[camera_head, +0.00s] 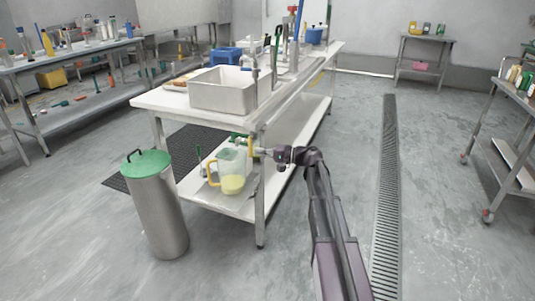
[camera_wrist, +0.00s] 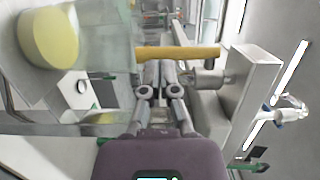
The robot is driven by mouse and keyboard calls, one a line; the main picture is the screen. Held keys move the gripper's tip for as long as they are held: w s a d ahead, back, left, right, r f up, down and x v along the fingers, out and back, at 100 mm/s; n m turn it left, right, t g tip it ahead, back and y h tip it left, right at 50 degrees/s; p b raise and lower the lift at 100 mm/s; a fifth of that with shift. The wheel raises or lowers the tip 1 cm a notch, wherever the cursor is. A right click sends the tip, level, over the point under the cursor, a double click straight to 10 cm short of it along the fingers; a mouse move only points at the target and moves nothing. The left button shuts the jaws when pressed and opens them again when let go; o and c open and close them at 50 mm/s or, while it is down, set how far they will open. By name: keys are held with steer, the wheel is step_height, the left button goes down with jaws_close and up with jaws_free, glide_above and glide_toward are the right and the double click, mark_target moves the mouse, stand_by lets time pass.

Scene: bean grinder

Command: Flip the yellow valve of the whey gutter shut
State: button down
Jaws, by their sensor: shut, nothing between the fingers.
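The yellow valve handle (camera_wrist: 178,52) lies across the wrist view as a long bar, just beyond my fingertips; it joins a grey metal fitting at its right. In the head view the valve (camera_head: 250,146) is a small yellow piece under the front end of the steel table. My gripper (camera_wrist: 160,68) is shut and empty, with its tips close to the handle's underside in the picture; I cannot tell whether they touch. In the head view my gripper (camera_head: 265,152) reaches left to the valve beside the table leg. The whey gutter itself is hard to make out.
A clear jug (camera_head: 237,160) with a yellow handle and yellow liquid stands on the lower shelf (camera_head: 215,199), close to my gripper. A steel can (camera_head: 160,215) with a green lid stands at the left. A steel basin (camera_head: 222,94) sits on the tabletop.

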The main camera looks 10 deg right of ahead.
steer(key=shift+w+a, duration=0.15)
steer(key=shift+a, duration=0.15)
